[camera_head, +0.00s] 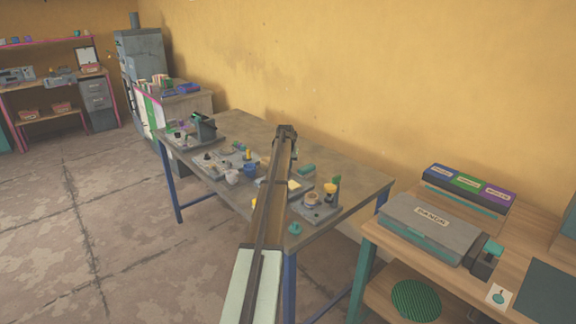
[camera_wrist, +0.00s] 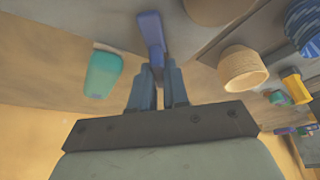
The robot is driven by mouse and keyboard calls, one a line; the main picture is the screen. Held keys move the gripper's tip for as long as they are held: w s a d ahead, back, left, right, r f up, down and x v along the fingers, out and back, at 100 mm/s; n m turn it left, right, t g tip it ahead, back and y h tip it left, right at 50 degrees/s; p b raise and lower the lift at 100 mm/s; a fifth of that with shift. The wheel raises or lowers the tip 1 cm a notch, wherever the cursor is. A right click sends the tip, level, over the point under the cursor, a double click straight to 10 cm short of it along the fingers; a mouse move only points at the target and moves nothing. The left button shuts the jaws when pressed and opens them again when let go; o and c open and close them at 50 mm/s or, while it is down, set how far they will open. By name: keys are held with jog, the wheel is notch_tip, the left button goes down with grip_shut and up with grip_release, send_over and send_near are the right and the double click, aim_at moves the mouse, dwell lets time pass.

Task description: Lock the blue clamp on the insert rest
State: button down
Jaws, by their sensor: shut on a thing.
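My gripper (camera_wrist: 157,76) is shut on a blue-violet lever (camera_wrist: 150,28), which looks like the handle of the blue clamp. The lever sticks out beyond the fingertips toward the top of the wrist view. A grey surface lies around its far end; I cannot tell whether this is the insert rest. The clamp's base and whether it is locked do not show. In the head view my arm reaches over the dark workbench (camera_head: 350,178), and its end hides the clamp.
A teal block (camera_wrist: 103,75) lies left of the fingers, and it shows on the bench (camera_head: 306,169). A tan cup (camera_wrist: 243,69), a blue ribbed piece (camera_wrist: 304,28) and a yellow piece (camera_wrist: 293,84) stand to the right. A wooden side table holds a grey case (camera_head: 430,228).

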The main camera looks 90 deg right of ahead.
jog(key=m+g, duration=0.1)
jog(key=m, duration=0.3)
jog(key=shift+w+a+f+g+y, duration=0.1)
jog(key=shift+w+f+g+y, duration=0.1)
jog(key=shift+g+y, duration=0.15)
jog(key=shift+m+g+y, duration=0.35)
jog(key=shift+m+g, duration=0.3)
jog(key=shift+m, duration=1.45)
jog(key=c, duration=1.1)
grip_release()
jog(key=shift+c, duration=0.2)
jog(key=shift+r, duration=0.1)
jog(key=shift+r, duration=0.15)
jog(key=v, duration=1.3)
jog(key=shift+w+r, duration=0.15)
jog(key=shift+r, duration=0.05)
